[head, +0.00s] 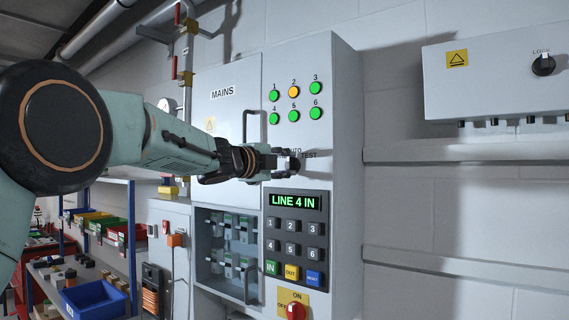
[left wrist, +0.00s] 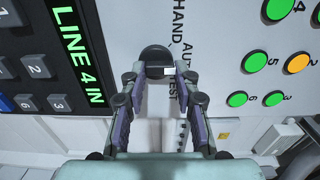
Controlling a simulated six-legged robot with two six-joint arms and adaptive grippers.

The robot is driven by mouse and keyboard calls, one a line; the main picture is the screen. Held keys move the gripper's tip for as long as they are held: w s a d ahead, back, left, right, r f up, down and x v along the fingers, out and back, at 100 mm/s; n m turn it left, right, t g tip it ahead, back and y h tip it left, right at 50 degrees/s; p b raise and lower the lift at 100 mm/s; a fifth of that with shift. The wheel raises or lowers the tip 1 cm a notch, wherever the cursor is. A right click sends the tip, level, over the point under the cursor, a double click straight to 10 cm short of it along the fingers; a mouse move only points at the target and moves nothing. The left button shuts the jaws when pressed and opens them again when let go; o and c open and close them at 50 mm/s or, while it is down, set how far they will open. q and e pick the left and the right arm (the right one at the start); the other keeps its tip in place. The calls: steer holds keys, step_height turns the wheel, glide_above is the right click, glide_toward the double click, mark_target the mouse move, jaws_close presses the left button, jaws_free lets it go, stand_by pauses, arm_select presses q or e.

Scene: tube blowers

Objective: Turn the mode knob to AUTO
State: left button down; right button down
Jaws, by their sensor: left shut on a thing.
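The black mode knob (left wrist: 157,53) is on the light grey panel face, beside the printed words HAND, AUTO and TEST. It also shows at the fingertips in the head view (head: 294,163), where the gripper hides most of it. A small white mark shows near the knob in the left wrist view; which word it points to I cannot tell. My left gripper (left wrist: 160,72) is shut on the knob, one finger on each side. In the head view this gripper (head: 284,161) reaches in from the left, level with the labels. My right gripper is not in view.
Round green and amber lamps (head: 294,92) are above the knob. A keypad (head: 295,240) with a display reading LINE 4 IN is below, with a red ON/OFF knob (head: 296,311) lower still. The MAINS door (head: 225,115) and its handle are left. A grey LOCK box (head: 495,85) hangs right.

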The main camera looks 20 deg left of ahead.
arm_select(q)
steer(key=shift+a+r, duration=0.1)
steer(key=shift+r, duration=0.45)
steer(key=c, duration=1.4)
jaws_free()
steer(key=shift+c, duration=0.2)
steer(key=o, duration=0.4)
steer(key=shift+w+f, duration=0.1)
steer(key=shift+f, duration=0.1)
steer(key=shift+o, duration=0.2)
steer(key=shift+w+f, duration=0.25)
steer(key=shift+f, duration=0.1)
steer(key=shift+s, duration=0.1)
steer(key=v, duration=1.2)
